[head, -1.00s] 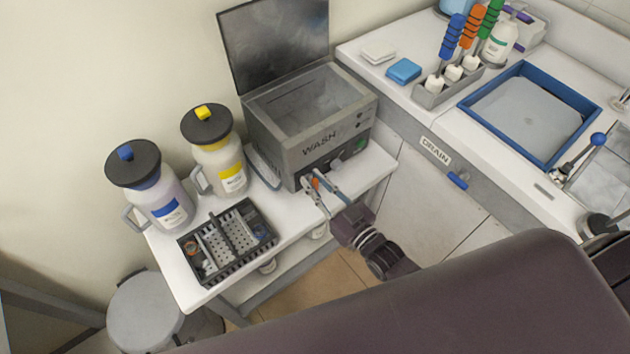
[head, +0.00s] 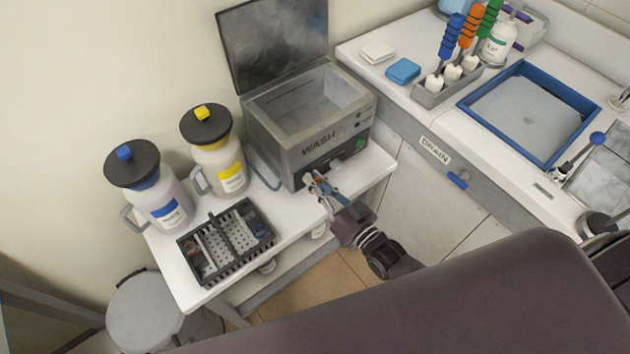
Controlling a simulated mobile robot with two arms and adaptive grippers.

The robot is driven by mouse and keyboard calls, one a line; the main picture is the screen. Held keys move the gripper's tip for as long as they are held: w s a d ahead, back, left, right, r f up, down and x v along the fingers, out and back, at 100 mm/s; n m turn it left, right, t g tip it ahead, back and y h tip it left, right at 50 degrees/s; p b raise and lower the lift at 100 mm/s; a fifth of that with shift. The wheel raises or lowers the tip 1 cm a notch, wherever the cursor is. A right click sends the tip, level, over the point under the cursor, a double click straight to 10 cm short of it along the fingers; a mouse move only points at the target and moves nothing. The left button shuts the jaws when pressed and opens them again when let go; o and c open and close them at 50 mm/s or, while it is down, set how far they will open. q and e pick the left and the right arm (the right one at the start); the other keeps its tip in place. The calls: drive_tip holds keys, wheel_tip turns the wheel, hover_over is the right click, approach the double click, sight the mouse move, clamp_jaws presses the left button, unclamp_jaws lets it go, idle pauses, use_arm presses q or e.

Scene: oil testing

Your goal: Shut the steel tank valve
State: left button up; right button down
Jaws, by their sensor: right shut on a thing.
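The steel tank (head: 283,133) is marked WASH and stands on the white bench with its lid (head: 275,45) raised. Its valve (head: 318,175) shows as a small orange part low on the tank's front, mostly hidden by my fingers. My right gripper (head: 323,186) is shut on the valve, its fingers close together at the tank's front. I cannot tell the exact angle of the valve handle. My left gripper is not in view.
A black basket (head: 247,217), a blue-labelled jug (head: 168,213) and a yellow-labelled jug (head: 232,179) stand left of the tank. A counter edge marked DRAIN (head: 435,150) runs to the right. A round stool (head: 145,308) stands at lower left.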

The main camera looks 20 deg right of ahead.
drive_tip(key=m, duration=0.3)
drive_tip(key=shift+w+d+f+m+b, duration=0.1)
drive_tip(key=shift+d+f+m+b, duration=0.1)
drive_tip(key=shift+m+b, duration=0.1)
drive_tip(key=m+b, duration=0.1)
drive_tip(key=m, duration=0.2)
drive_tip(key=shift+d+f+m, duration=0.1)
drive_tip(key=shift+d+m, duration=0.05)
drive_tip(key=shift+m, duration=0.15)
drive_tip(key=m, duration=0.1)
drive_tip(key=m+b, duration=0.1)
drive_tip(key=m, duration=0.1)
drive_tip(key=shift+w+d+f+m+b, duration=0.1)
drive_tip(key=shift+f+m+b, duration=0.1)
drive_tip(key=shift+m+b, duration=0.1)
drive_tip(key=shift+f+m+b, duration=0.15)
drive_tip(key=shift+m+b, duration=0.5)
drive_tip(key=shift+m, duration=0.85)
drive_tip(key=c, duration=2)
unclamp_jaws()
drive_tip(key=shift+o, duration=0.2)
